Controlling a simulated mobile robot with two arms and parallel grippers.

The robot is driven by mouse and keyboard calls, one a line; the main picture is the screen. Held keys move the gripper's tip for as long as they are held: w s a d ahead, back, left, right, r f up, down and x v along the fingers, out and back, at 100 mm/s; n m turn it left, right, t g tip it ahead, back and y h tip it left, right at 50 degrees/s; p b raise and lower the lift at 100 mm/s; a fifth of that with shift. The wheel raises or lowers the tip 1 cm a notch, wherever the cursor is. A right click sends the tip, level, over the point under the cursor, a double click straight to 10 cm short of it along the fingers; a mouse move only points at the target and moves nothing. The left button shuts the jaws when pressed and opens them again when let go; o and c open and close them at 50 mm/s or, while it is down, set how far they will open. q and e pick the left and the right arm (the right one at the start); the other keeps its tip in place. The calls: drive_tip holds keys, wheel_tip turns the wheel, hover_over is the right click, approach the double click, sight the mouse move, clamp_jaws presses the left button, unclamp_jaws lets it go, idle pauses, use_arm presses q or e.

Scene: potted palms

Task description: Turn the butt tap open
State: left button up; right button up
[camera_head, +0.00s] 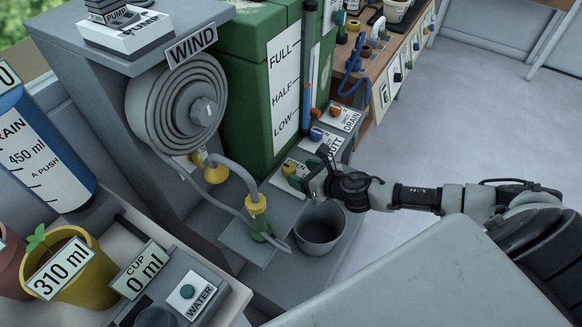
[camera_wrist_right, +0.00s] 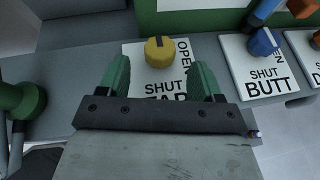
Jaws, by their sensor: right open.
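The butt tap is a blue knob (camera_wrist_right: 263,42) on a white plate lettered SHUT and BUTT, at the right of the right wrist view. It also shows in the head view (camera_head: 316,133), in front of the green butt. My right gripper (camera_wrist_right: 163,80) is open and empty, its green fingers apart over the lower part of the neighbouring plate with a yellow knob (camera_wrist_right: 158,51). The blue knob lies outside the fingers, to their right. In the head view my right gripper (camera_head: 316,181) is beside the yellow knob. My left gripper is not in view.
The green butt (camera_head: 248,85) with a FULL, HALF, LOW scale stands behind the knobs. An orange knob (camera_head: 336,111) on the DRAIN plate is beyond the blue one. A grey bucket (camera_head: 320,227) stands below my gripper. A hose reel (camera_head: 175,107) is at left.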

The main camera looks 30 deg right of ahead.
sight(288, 170)
drive_tip(key=shift+x, duration=2.25)
drive_tip(key=shift+c, duration=0.4)
drive_tip(key=c, duration=0.8)
drive_tip(key=shift+s+a+r+m+h+p, duration=0.1)
drive_tip(key=shift+a+r+m+h+p, duration=0.05)
drive_tip(key=shift+m+h+p, duration=0.6)
drive_tip(key=m+h+p, duration=0.3)
drive_tip(key=shift+a+t+h, duration=0.25)
drive_tip(key=shift+t, duration=0.05)
drive_tip(key=m+h+p, duration=0.2)
drive_tip(key=h, duration=0.1)
drive_tip(key=shift+a+m, duration=0.1)
drive_tip(key=shift+m, duration=0.25)
drive_tip(key=shift+a+m+g+h+p, duration=0.1)
drive_tip(key=shift+m+g+h+p, duration=0.75)
drive_tip(key=shift+m+h, duration=0.8)
drive_tip(key=shift+h, duration=0.25)
